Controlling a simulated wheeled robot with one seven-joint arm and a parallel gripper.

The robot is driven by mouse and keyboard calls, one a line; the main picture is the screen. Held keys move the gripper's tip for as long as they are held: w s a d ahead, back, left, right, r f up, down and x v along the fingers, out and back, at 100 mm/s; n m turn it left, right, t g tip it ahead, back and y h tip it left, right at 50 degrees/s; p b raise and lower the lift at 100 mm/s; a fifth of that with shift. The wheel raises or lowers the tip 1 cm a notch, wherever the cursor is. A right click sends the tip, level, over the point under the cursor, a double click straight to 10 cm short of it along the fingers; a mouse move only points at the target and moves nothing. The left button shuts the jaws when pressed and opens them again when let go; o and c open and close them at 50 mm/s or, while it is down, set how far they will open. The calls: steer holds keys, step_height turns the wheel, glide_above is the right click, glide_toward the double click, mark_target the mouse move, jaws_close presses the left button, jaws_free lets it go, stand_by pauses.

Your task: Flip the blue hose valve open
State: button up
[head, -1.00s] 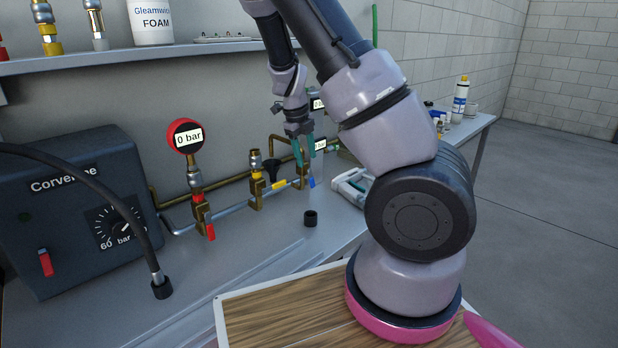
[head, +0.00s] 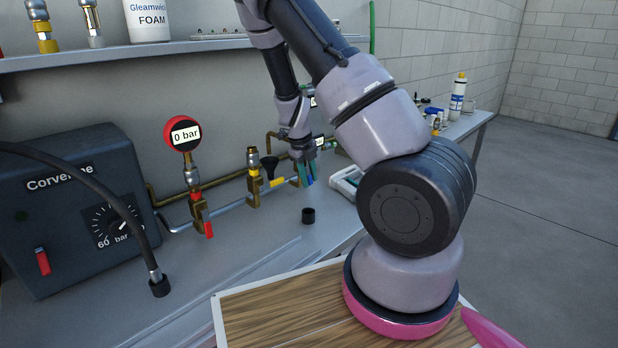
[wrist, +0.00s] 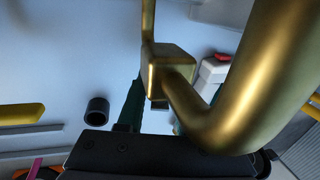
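The blue valve handle (head: 310,181) is a small flat lever hanging at the far brass fitting (head: 296,183) of the pipe run in the head view. My gripper (head: 307,175) reaches down at this fitting, its teal fingers apart and right beside the blue handle. Whether they touch it I cannot tell. In the wrist view a brass block and bent pipe (wrist: 168,72) fill the middle. The fingers of my gripper (wrist: 152,115) show on either side of the block, one mostly hidden. The blue handle is not visible there.
A black cap (head: 308,215) stands on the bench in front.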

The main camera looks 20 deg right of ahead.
jaws_close()
steer(key=shift+y, duration=0.4)
steer(key=shift+s+a+g+y, duration=0.15)
steer(key=shift+a+g+y, duration=0.3)
steer(key=shift+y, duration=0.55)
steer(key=shift+o, duration=2.4)
jaws_free()
steer(key=shift+r, duration=0.1)
